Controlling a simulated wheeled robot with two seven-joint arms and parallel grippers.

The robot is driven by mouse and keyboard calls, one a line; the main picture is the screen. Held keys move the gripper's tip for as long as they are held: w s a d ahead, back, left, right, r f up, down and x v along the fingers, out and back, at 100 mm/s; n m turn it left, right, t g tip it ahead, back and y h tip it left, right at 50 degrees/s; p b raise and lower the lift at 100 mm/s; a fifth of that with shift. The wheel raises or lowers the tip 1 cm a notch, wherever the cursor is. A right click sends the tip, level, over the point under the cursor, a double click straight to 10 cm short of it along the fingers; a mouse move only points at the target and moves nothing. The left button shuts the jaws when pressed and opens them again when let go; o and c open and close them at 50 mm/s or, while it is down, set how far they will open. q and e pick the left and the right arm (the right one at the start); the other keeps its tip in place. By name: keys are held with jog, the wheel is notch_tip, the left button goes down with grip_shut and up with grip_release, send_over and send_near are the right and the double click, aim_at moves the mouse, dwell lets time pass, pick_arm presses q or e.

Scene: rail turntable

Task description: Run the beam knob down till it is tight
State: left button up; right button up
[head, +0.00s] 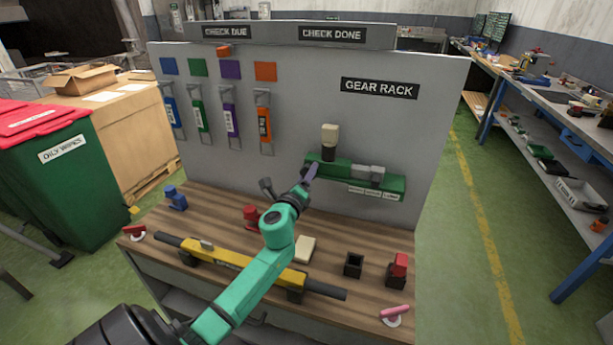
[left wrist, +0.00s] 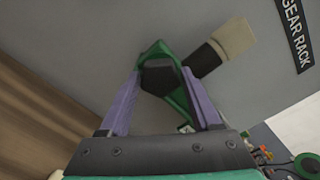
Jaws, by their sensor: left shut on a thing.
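My left gripper (head: 310,173), with purple fingers, is at the left end of the green gear rack (head: 340,168). In the left wrist view its fingers (left wrist: 172,95) are shut on a dark block-like piece (left wrist: 159,78), with green of the rack around it. A black-and-cream upright part (head: 329,137) stands at the rack's left end, close above the fingers. The yellow beam (head: 230,262), with a black bar through it, lies along the bench, partly behind my left arm. I cannot tell for sure which part is the beam knob. My right gripper is not in view.
Blue (head: 175,198) and red (head: 250,214) clamp-like parts stand behind the beam. A cream block (head: 305,249), an open black box (head: 353,265) and a red-topped black holder (head: 397,269) are on the bench (head: 335,315). The grey panel (head: 420,130) rises behind it.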

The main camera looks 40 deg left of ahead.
pick_arm(q)
jog(key=o, duration=1.3)
jog(key=shift+o, duration=0.2)
jog(key=shift+s, duration=0.1)
jog(key=b+v, duration=0.2)
jog(key=v, duration=1.2)
jog(key=shift+s, duration=0.2)
jog(key=shift+d, duration=0.15)
